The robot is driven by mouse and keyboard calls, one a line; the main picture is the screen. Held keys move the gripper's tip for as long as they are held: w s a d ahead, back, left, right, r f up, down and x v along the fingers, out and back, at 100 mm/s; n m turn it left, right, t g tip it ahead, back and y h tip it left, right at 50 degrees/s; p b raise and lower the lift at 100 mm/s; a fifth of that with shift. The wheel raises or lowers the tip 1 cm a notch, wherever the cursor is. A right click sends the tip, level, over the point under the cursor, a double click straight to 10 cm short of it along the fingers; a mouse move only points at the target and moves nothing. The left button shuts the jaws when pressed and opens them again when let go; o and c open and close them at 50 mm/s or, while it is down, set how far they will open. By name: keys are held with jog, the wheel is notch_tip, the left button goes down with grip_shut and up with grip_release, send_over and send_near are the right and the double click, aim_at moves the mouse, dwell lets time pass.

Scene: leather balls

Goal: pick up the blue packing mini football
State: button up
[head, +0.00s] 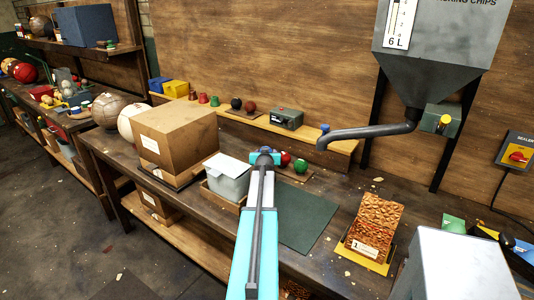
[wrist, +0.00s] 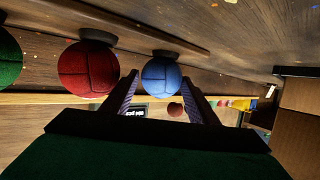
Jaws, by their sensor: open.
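The small blue football (wrist: 160,73) shows in the wrist view between the two fingertips of my gripper (wrist: 161,82). It sits against a dark round stand. My gripper is open, with a finger on either side of the ball in the picture; I see no clear grip, and the depth is hard to judge. A red ball (wrist: 88,68) is just left of the left finger, and a green ball (wrist: 8,58) is at the left edge.
A large cardboard box (head: 175,140) and a grey bin (head: 228,178) stand left of my gripper. A bent grey pipe (head: 365,132) hangs to the right. The green mat (head: 308,220) is bare.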

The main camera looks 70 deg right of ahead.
jog(key=c, duration=0.7)
jog(key=shift+r, duration=0.15)
jog(key=shift+r+b, duration=1.25)
jog(key=shift+r, duration=3.65)
